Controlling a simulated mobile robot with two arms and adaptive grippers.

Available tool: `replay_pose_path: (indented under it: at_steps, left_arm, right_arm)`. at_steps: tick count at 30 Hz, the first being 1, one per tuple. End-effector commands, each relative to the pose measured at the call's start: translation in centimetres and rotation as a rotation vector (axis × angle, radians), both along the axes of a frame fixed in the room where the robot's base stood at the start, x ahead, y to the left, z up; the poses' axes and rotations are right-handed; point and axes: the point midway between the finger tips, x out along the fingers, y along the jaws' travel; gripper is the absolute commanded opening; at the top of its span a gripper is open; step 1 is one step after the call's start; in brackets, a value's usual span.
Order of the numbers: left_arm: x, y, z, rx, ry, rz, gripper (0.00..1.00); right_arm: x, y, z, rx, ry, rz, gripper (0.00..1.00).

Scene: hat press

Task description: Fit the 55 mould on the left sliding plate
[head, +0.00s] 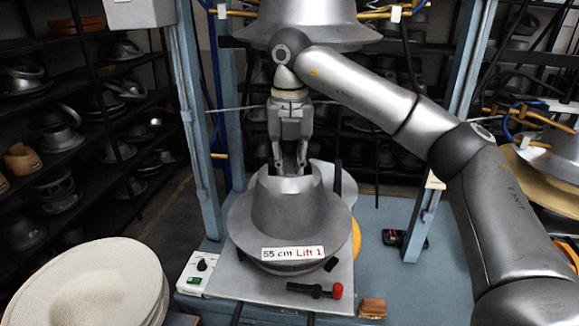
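The grey metal mould (290,222), hat-shaped with a wide brim, bears the label "55 cm Lift 1" (293,253). It is upright over the light grey sliding plate (256,285) in the head view; I cannot tell whether it rests fully on it. My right gripper (292,170) comes down from above, its fingertips at the top opening of the mould. A dark gap shows between its fingers; whether they are closed on the mould is hidden. My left gripper is not in view.
The upper press part (305,25) hangs above between blue posts (197,130). A red-knobbed clamp (337,290) and a wooden block (372,308) are at the plate's front right. A control box (197,273) stands left.

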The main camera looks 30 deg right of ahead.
Motion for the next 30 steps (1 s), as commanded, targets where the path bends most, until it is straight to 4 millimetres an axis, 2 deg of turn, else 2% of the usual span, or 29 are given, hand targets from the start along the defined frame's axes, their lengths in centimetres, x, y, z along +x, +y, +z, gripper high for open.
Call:
replay_pose_path:
  at_steps: [12, 13, 18, 26, 30]
  left_arm:
    - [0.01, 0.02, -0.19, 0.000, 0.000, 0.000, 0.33]
    - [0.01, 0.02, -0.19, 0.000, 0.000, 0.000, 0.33]
    - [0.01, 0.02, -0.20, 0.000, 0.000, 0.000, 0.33]
    - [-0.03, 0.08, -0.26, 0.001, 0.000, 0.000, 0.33]
    - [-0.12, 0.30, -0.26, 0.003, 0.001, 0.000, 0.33]
  right_arm:
    - [0.03, 0.03, -0.06, 0.003, -0.006, 0.000, 0.00]
    - [0.03, 0.03, -0.06, 0.003, -0.006, 0.000, 0.17]
    - [0.02, 0.02, -0.15, 0.001, -0.004, 0.000, 0.39]
    - [-0.03, -0.02, -0.58, -0.001, 0.004, 0.000, 0.41]
    - [0.01, 0.03, -0.02, 0.000, 0.001, 0.000, 0.41]
